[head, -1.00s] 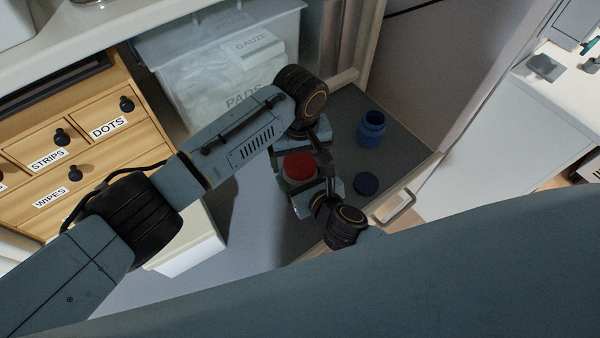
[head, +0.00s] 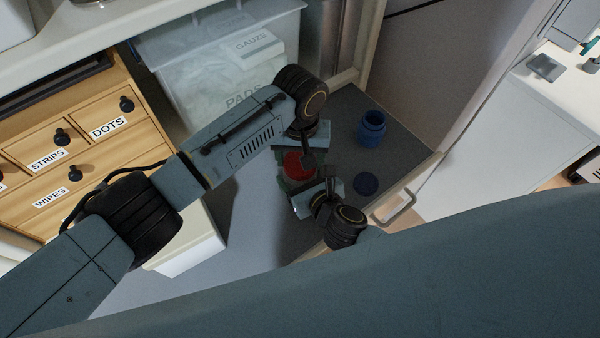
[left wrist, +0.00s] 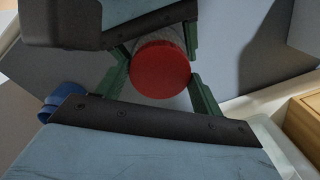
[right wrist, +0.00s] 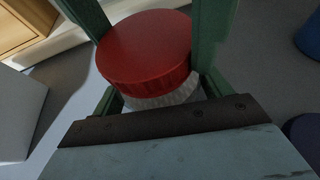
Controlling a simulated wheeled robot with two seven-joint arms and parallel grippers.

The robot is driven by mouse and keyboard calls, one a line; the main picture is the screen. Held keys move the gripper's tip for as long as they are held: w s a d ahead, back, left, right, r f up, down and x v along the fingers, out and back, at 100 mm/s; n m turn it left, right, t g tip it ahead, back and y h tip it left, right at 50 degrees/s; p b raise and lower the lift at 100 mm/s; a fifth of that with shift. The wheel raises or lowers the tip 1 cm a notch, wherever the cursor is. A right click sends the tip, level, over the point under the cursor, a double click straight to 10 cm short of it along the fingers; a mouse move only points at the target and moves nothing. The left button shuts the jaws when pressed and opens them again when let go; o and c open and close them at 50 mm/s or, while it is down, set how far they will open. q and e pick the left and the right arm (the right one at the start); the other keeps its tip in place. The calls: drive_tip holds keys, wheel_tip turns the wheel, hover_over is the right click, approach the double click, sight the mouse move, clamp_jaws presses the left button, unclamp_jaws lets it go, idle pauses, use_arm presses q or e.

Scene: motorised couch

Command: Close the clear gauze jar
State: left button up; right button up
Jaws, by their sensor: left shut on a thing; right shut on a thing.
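The gauze jar has a red lid (head: 299,165), which also shows in the left wrist view (left wrist: 160,68) and the right wrist view (right wrist: 148,48). The pale ribbed jar body (right wrist: 165,95) shows just under the lid in the right wrist view; its lower part is hidden. The lid sits on top of the body; whether it is seated fully I cannot tell. My left gripper (left wrist: 160,78) is shut on the red lid, its green fingers at either side. My right gripper (right wrist: 160,92) is shut on the jar body from the side, below the lid.
An open blue jar (head: 371,130) and a dark blue disc (head: 366,184) stand on the dark surface (head: 345,112) to the right. A clear bin (head: 185,85) with gauze and pads is behind. Wooden drawers (head: 60,150) stand at left. A handle (head: 398,208) juts out at right.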

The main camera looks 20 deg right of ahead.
use_arm(q)
drive_tip(key=m, duration=0.2)
drive_tip(key=shift+m, duration=0.4)
drive_tip(key=o, duration=1.1)
drive_tip(key=shift+r, duration=2.25)
